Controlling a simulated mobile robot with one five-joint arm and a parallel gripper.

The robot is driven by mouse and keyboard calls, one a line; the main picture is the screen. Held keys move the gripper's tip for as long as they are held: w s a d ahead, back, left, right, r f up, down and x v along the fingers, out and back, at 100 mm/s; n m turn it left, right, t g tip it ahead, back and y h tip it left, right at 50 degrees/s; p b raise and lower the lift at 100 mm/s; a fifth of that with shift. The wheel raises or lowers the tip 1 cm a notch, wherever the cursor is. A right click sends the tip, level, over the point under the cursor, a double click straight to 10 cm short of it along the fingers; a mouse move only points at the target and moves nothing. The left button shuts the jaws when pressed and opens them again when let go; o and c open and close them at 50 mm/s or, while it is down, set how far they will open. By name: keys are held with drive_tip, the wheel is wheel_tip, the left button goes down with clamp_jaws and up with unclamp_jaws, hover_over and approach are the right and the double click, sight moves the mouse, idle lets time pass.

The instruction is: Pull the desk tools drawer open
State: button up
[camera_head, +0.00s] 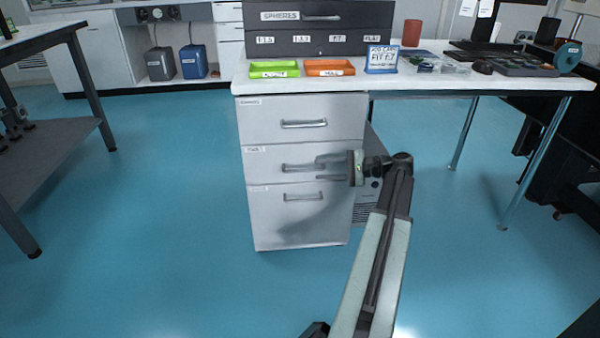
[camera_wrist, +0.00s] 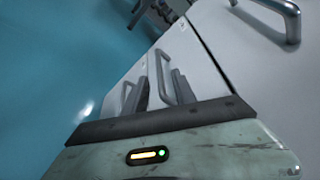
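The tools drawer (camera_head: 262,165) is the middle drawer of a white three-drawer unit under the desk, with a small label at its upper left. It looks shut, flush with the drawers above and below. Its grey bar handle (camera_head: 292,168) shows left of my gripper (camera_head: 318,168). My gripper is open, its two fingers apart, one above the other, at the handle's right part. In the wrist view the handle (camera_wrist: 161,72) stands between the dark fingertips (camera_wrist: 160,80). I cannot tell whether the fingers touch it.
The top drawer handle (camera_head: 303,124) and bottom drawer handle (camera_head: 303,197) lie above and below. The desk top (camera_head: 420,82) holds a green tray (camera_head: 273,69), an orange tray (camera_head: 329,67) and a dark cabinet (camera_head: 320,22). The blue floor (camera_head: 170,190) before the unit is clear.

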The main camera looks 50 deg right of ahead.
sight(309, 170)
drive_tip(key=b+x, duration=0.1)
drive_tip(key=x, duration=0.6)
drive_tip(key=shift+s, duration=0.1)
clamp_jaws()
idle(1.1)
